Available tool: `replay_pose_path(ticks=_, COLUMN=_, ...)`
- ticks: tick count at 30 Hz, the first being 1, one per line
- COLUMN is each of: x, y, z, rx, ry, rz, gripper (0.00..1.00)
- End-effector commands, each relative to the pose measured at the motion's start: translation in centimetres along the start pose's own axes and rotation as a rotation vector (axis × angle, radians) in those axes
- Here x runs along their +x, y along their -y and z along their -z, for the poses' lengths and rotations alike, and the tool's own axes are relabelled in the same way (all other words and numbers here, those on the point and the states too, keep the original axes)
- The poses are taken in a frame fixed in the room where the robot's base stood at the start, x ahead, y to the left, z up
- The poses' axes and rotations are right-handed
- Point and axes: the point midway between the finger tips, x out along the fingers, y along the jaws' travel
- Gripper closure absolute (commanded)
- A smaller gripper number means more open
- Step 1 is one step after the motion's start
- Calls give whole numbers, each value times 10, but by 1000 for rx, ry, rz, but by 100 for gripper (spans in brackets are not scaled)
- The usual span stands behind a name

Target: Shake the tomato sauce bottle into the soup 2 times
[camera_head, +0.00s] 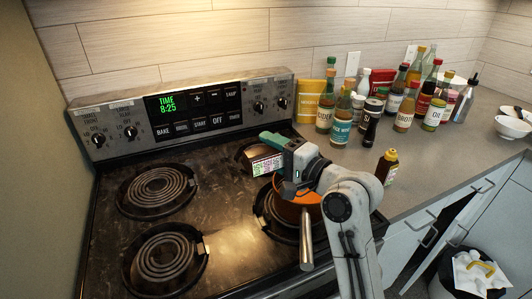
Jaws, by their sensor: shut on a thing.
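My gripper (276,147) is over the right side of the stove, behind and above an orange pot (288,212). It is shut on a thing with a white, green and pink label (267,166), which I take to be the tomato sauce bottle. The bottle seems tilted onto its side; its ends and cap are hard to make out. The pot sits on the front right burner with its metal handle pointing toward the front. My arm covers part of the pot, and I cannot see the soup inside clearly.
Two coil burners (157,190) on the left are empty. Several sauce bottles and jars (341,120) stand at the back of the counter. A small dark bottle with a yellow cap (388,166) stands right of my arm. A bin (472,276) is at lower right.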

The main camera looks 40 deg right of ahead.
Motion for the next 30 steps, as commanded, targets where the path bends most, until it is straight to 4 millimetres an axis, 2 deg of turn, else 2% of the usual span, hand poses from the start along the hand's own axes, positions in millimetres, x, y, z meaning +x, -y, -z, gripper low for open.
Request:
replay_pose_path(ticks=18, x=-14, y=2, z=34, rx=613, ry=-1, rz=254, gripper=85)
replay_pose_path(ticks=24, x=-16, y=2, z=39, rx=702, ry=0, rz=292, gripper=85)
replay_pose_path(ticks=30, x=-16, y=1, z=40, rx=720, ry=0, rz=300, gripper=85)
